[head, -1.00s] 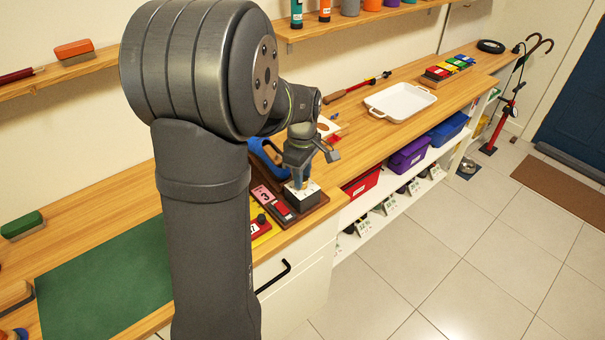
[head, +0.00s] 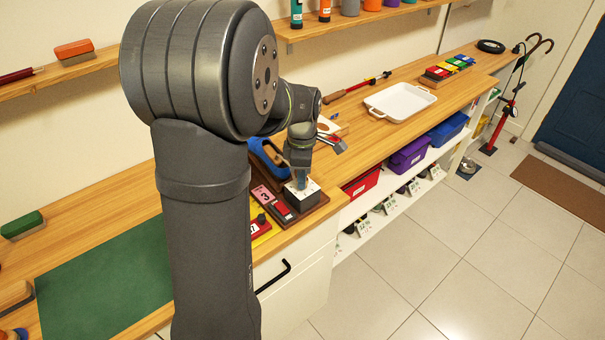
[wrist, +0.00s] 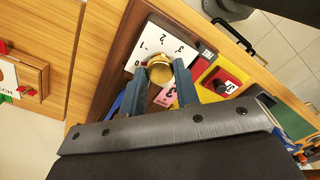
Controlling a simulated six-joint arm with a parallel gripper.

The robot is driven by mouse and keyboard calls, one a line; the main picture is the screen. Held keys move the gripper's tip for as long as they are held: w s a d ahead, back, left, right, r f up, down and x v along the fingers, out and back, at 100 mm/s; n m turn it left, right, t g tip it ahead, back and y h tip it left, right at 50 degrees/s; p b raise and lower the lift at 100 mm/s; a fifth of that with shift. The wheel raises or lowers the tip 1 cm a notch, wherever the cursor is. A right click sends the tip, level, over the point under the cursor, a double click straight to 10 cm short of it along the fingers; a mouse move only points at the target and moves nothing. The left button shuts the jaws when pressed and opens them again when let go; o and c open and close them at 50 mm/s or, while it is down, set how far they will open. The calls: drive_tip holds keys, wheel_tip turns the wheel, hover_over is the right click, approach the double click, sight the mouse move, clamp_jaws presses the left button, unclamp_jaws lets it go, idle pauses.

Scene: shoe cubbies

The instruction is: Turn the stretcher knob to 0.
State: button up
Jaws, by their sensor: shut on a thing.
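The stretcher knob (wrist: 160,68) is a round brass knob in the wrist view. In the head view my gripper (head: 301,184) points down onto the white-topped dial block (head: 301,200), and the fingers hide the knob. The blue shoe-shaped piece (head: 266,156) of the stretcher lies just behind.
A pink card marked 3 (head: 263,195) and a yellow panel with a red switch (head: 260,224) lie left of the dial. A white tray (head: 401,102) stands further along the bench. The green mat (head: 105,270) is bare. The bench's front edge is close by.

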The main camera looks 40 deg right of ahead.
drive_tip(key=o, duration=1)
drive_tip(key=shift+c, duration=0.2)
drive_tip(key=shift+r, duration=0.15)
wheel_tip(320, 180, up, 17)
wheel_tip(320, 180, down, 17)
drive_tip(key=shift+f, duration=0.15)
idle(0.6)
